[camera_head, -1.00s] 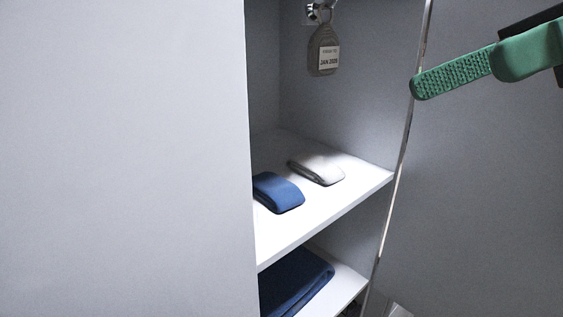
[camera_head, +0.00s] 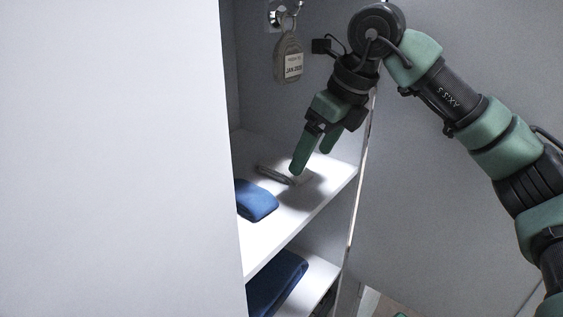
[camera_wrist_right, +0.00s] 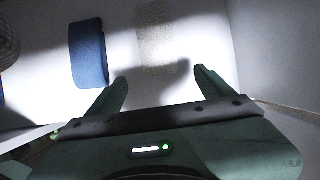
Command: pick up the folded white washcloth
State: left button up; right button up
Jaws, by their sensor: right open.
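The folded white washcloth (camera_head: 273,174) lies on the upper shelf of the cabinet, in shadow and partly hidden behind my right gripper (camera_head: 312,162). My right gripper is open, pointing down over the washcloth with nothing between its fingers. In the right wrist view the washcloth (camera_wrist_right: 155,38) is a pale, textured strip ahead of the gap between the open fingertips (camera_wrist_right: 161,77). I cannot tell whether a fingertip touches it.
A folded blue cloth (camera_head: 257,200) lies beside the washcloth on the shelf (camera_head: 288,218). A larger blue cloth (camera_head: 276,283) lies on the shelf below. Panels flank the opening on both sides.

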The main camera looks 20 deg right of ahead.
aim_at(283, 168)
jog(key=shift+w+a, duration=0.6)
jog(key=shift+w, duration=0.2)
jog(key=f, duration=0.1)
jog(key=w+a+f+p, duration=0.1)
jog(key=w+f, duration=0.1)
jog(key=shift+a+f+p, duration=0.25)
jog(key=shift+a+p, duration=0.05)
jog(key=shift+a, duration=0.05)
jog(key=shift+w+f, duration=0.25)
jog(key=shift+f, duration=0.35)
jog(key=c, duration=1.4)
jog(key=shift+r, duration=0.15)
